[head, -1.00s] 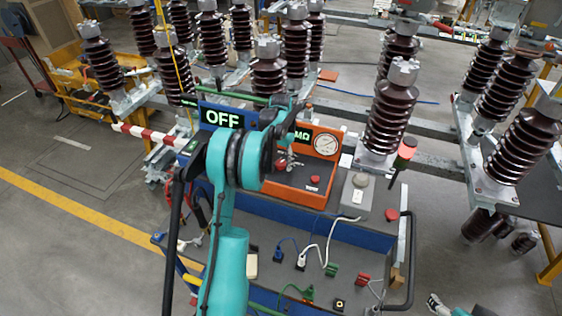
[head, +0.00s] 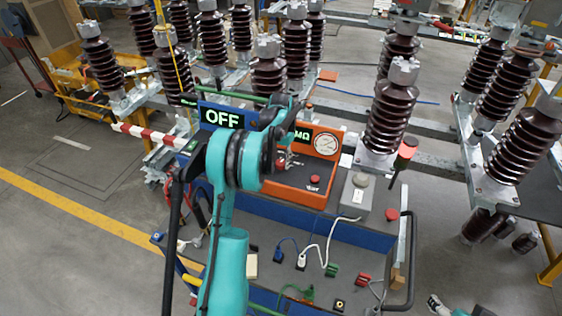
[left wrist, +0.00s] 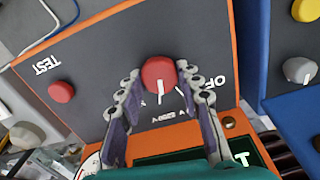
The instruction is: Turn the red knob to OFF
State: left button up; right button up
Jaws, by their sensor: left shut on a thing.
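The red knob (left wrist: 159,75) sits on the dark panel (left wrist: 100,60) of the orange tester, which also shows in the head view (head: 300,193). In the left wrist view its white mark points down, roughly toward the "250V" print; the upside-down OFF print is to the right. My left gripper (left wrist: 160,88) has its two fingers on either side of the knob, shut on it. In the head view my left arm partly covers the tester, and the fingers are hard to make out. Part of my right gripper (head: 436,304) shows at the bottom edge; its jaw state is unclear.
A red TEST button (left wrist: 61,91) is on the same panel. A blue box (head: 209,115) with a lit OFF display stands left of the tester. A grey box with a button (head: 361,181) is at its right. Brown insulators (head: 388,115) stand behind. Cables lie in front.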

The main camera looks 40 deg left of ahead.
pick_arm(q)
jog(key=n+b, duration=0.1)
jog(key=n, duration=0.2)
jog(key=shift+n, duration=0.3)
jog(key=n, duration=0.3)
jog(key=shift+n+b, duration=0.3)
jog(key=n, duration=0.3)
jog(key=shift+a+n, duration=0.1)
jog(key=shift+n, duration=0.2)
jog(key=shift+n+b, duration=0.4)
jog(key=shift+n, duration=1.3)
jog(key=o, duration=1.2)
jog(key=shift+c, duration=0.2)
